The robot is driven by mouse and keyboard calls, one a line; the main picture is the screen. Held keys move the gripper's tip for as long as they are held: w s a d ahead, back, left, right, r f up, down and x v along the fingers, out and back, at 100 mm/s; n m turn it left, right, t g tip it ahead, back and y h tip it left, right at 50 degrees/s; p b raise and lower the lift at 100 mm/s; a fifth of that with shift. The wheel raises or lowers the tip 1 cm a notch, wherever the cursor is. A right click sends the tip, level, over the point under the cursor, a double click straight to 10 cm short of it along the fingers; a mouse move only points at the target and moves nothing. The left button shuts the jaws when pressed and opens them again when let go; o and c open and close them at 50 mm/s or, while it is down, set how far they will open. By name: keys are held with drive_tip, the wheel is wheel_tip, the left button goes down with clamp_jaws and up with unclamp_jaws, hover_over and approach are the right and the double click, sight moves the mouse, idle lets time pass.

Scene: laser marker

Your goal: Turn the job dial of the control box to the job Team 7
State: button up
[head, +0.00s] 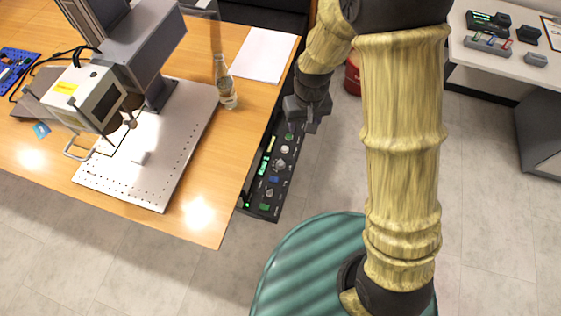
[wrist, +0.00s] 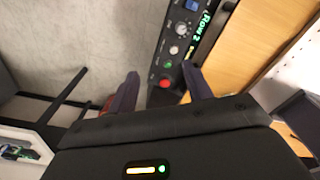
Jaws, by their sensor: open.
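The black control box (head: 262,208) runs along the right edge of the wooden table, with several knobs, buttons and small lit displays. In the wrist view its panel (wrist: 172,50) shows a light-topped knob (wrist: 180,28), a red button (wrist: 165,83) and a green button (wrist: 167,64). A green display (wrist: 207,20) beside the knob seems to read "Row 2"; its start is cut off. I cannot tell which knob is the job dial. My gripper (head: 306,118) is open and empty above the far end of the box. In the wrist view its fingers (wrist: 161,85) straddle the red-button end.
A laser marker (head: 140,50) stands over a perforated plate (head: 180,150) on the table. A side table (head: 480,70) with small devices is at the right.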

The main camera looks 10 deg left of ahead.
drive_tip(key=n, duration=0.1)
hover_over(280, 162)
wheel_tip(280, 162, down, 5)
drive_tip(key=shift+g, duration=0.3)
drive_tip(key=shift+f, duration=0.1)
wheel_tip(280, 162, down, 17)
drive_tip(key=shift+f+p, duration=0.15)
drive_tip(key=shift+p, duration=0.15)
drive_tip(key=c, duration=1)
